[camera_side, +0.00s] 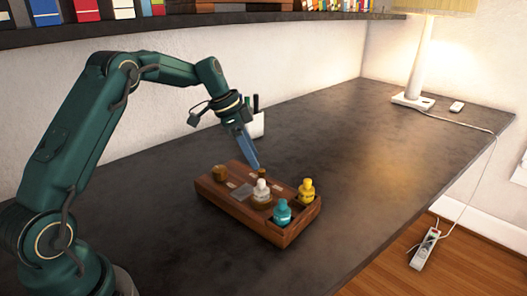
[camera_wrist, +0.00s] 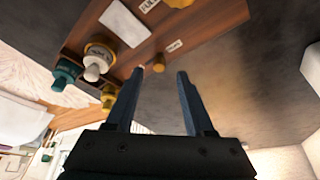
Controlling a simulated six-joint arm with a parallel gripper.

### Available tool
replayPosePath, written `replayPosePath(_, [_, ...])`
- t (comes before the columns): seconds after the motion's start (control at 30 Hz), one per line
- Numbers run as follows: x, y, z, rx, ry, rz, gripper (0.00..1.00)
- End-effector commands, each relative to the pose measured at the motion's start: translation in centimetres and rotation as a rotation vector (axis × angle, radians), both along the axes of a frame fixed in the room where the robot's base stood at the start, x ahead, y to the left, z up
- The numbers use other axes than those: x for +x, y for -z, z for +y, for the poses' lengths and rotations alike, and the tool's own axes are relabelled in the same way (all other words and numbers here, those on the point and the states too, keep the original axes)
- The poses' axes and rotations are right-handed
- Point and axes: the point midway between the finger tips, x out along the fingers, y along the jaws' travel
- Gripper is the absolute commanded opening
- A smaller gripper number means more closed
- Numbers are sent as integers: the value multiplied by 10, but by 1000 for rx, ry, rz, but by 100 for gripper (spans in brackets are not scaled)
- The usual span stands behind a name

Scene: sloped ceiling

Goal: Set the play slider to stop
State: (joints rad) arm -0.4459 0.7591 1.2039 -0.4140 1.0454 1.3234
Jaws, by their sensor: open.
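A wooden box (camera_side: 232,204) lies on the dark desk, and its top also shows in the wrist view (camera_wrist: 190,28). Small pale labels (camera_wrist: 174,46) sit on it; I cannot read them surely. A small brass-coloured knob (camera_wrist: 158,62) stands on the top near one label. It may be the play slider, but I cannot tell its setting. A wooden knob (camera_side: 219,173) stands at the box's far left. My gripper (camera_side: 256,166) is open and empty, tilted down above the box. In the wrist view the knob appears just beyond the gap between my fingertips (camera_wrist: 160,73).
A white-capped bottle (camera_side: 261,190), a teal bottle (camera_side: 282,212) and a yellow bottle (camera_side: 307,191) stand in the box's right part. A white pen holder (camera_side: 257,127) is behind my gripper. A lamp (camera_side: 420,65) stands far right. The desk right of the box is clear.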

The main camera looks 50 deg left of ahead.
Motion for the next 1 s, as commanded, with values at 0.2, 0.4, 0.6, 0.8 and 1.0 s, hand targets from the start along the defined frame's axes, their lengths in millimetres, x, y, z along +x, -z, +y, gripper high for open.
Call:
replayPosePath(0.2, [8, 27, -8, -1, 2, 3, 53])
replayPosePath(0.4, [11, 36, -11, 0, 1, 1, 53])
replayPosePath(0.6, [11, 36, -11, 1, 1, 1, 53])
replayPosePath(0.8, [11, 36, -11, 1, 1, 1, 0])
replayPosePath(1.0, [11, 35, -11, 1, 1, 1, 0])
